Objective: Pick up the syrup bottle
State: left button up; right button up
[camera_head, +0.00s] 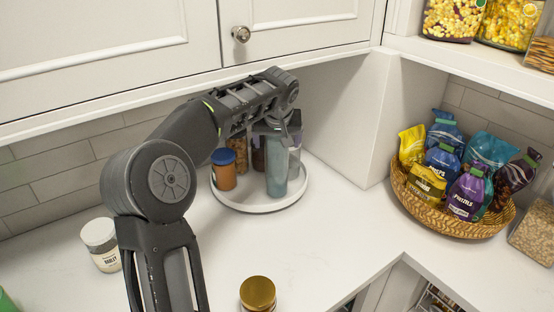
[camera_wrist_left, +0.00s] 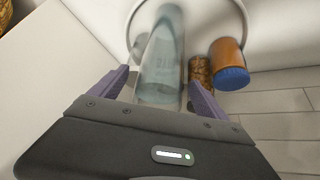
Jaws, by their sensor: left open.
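A translucent blue-grey bottle, likely the syrup bottle (camera_head: 277,170), stands upright near the front of the round white tray (camera_head: 257,207). Its label cannot be read. In the left wrist view the bottle (camera_wrist_left: 164,60) shows between the two purple fingers of my left gripper (camera_wrist_left: 158,92). In the head view my left gripper (camera_head: 281,124) is at the bottle's upper part, with my arm reaching over from the left. The gripper is open, with a finger on either side of the bottle. Whether either finger touches it cannot be told. My right gripper is not in view.
An orange jar with a blue lid (camera_head: 223,170) and a jar of brown pieces (camera_head: 238,152) stand close by on the tray. A white jar (camera_head: 101,244) and a gold-lidded jar (camera_head: 258,294) are on the counter. A snack basket (camera_head: 446,219) is at right. Cabinets overhang the tray.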

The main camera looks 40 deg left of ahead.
pick_arm(q)
jog(key=shift+c, duration=0.3)
grip_shut()
jog(key=shift+w+r, duration=0.1)
jog(key=shift+r, duration=0.1)
dwell(0.7)
